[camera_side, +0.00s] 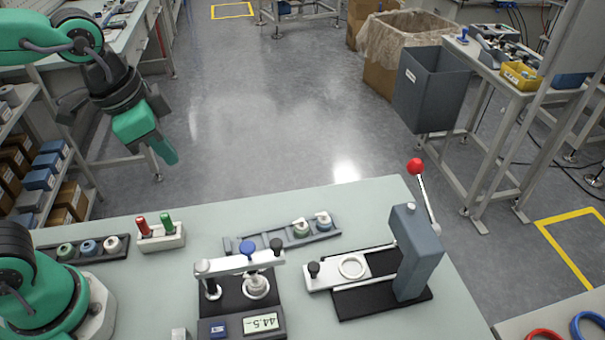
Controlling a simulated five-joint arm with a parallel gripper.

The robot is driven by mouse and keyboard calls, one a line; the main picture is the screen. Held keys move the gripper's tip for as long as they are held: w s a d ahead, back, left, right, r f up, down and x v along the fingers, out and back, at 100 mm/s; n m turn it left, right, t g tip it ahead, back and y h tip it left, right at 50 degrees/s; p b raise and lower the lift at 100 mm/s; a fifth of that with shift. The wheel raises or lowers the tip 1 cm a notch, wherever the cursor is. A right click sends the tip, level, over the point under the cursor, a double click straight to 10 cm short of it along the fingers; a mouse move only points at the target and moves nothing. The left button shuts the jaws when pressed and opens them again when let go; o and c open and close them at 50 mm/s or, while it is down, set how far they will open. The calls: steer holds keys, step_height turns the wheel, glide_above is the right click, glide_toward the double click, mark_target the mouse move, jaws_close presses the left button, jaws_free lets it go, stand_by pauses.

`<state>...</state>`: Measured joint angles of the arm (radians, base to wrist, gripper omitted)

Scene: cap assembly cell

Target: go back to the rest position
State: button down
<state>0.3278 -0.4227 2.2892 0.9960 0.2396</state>
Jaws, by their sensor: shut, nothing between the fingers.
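My gripper (165,153) is at the upper left, raised well above the left back part of the work table (200,202). Its green fingers are together with nothing between them, and they point down and to the right. It touches nothing that I can see.
Below it are a dark tray with several caps (88,247) and a block with a red and a green handle (160,233). A clamp fixture with a display (262,322), a two-cap rack (287,235) and a lever press (416,252) stand to the right. Open floor lies beyond.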

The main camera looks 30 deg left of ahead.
steer(key=s+a+n+t+y, duration=0.1)
steer(key=s+a+n+t, duration=0.1)
steer(key=a+n, duration=0.4)
steer(key=shift+s+a+t, duration=0.3)
steer(key=shift+s+a, duration=0.55)
steer(key=shift+a, duration=0.6)
